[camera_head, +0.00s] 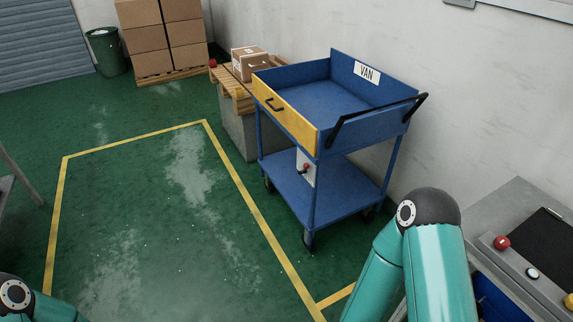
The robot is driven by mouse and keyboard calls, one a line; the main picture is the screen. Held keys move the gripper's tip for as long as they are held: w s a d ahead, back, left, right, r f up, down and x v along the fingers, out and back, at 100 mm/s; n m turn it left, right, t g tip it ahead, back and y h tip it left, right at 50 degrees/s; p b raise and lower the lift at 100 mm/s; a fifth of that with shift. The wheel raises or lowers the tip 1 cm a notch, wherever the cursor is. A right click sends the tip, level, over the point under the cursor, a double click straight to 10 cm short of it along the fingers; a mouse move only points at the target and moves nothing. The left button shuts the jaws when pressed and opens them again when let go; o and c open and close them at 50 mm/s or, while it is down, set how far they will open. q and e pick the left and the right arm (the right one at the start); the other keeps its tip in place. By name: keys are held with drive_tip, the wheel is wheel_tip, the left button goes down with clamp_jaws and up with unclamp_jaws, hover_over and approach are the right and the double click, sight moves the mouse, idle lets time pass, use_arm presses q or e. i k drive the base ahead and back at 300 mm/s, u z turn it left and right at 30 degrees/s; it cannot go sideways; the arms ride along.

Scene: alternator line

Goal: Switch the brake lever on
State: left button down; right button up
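A blue two-shelf cart (335,188) with a "VAN" label stands against the wall right of centre. Below its yellow drawer front (286,110), a white plate carries a small lever with a red knob (306,167), which I take for the brake lever. The lever is small, and I cannot tell which position it is in. A black push handle (378,112) is at the cart's right end. Only links of my two arms show, at the bottom left and bottom right. Both grippers are out of view.
A wooden pallet bench with a cardboard box (249,64) stands behind the cart. Stacked boxes (163,38) and a green bin (106,52) are farther back. A grey console (525,240) with buttons is at right. The yellow-lined green floor (150,220) is clear.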

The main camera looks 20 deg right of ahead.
sight(306, 166)
drive_tip(key=z, duration=0.15)
drive_tip(key=i, duration=0.85)
drive_tip(key=z, duration=0.6)
